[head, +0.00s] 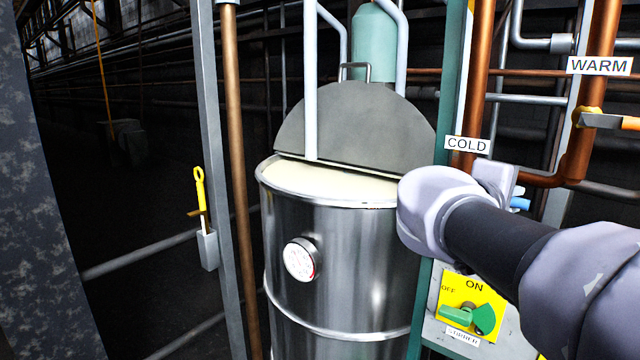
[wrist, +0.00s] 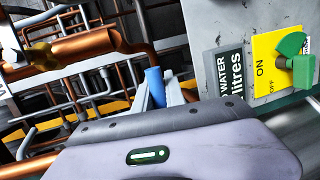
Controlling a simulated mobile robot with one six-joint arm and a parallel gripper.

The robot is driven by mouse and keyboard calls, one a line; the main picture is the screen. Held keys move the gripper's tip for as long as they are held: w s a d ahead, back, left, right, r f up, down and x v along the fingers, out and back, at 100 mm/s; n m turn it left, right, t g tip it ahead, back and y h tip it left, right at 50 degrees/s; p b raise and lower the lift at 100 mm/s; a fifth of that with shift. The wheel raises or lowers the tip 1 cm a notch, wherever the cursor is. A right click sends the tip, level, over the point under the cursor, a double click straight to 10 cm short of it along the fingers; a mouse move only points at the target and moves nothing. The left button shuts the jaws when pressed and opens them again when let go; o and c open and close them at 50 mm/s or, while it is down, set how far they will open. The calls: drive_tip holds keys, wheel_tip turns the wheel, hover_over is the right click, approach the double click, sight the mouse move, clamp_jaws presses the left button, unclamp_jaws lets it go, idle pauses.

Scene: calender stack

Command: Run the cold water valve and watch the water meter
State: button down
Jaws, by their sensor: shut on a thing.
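The blue handle of the cold water valve (head: 520,203) shows just below the COLD label (head: 467,145), to the right of my gripper (head: 499,180). In the wrist view my gripper (wrist: 159,96) is shut on the blue handle (wrist: 153,80), whose end sticks out between the grey fingers. The valve body is hidden behind my wrist and fingers. The dark water meter (wrist: 230,72), lettered WATER and litres, shows in part on the grey panel in the wrist view. Its figures cannot be read. My arm hides it in the head view.
A steel vat (head: 340,255) with pale contents, a half-open lid (head: 355,120) and a dial gauge (head: 301,259) stands left of my arm. A yellow plate with a green stirrer knob (head: 466,317) is below my wrist. The WARM valve (head: 605,121) and copper pipes are at right.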

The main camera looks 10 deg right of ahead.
drive_tip(key=c, duration=1.4)
unclamp_jaws()
drive_tip(key=p+v, duration=0.2)
drive_tip(key=v, duration=1.5)
drive_tip(key=shift+s+a, duration=0.15)
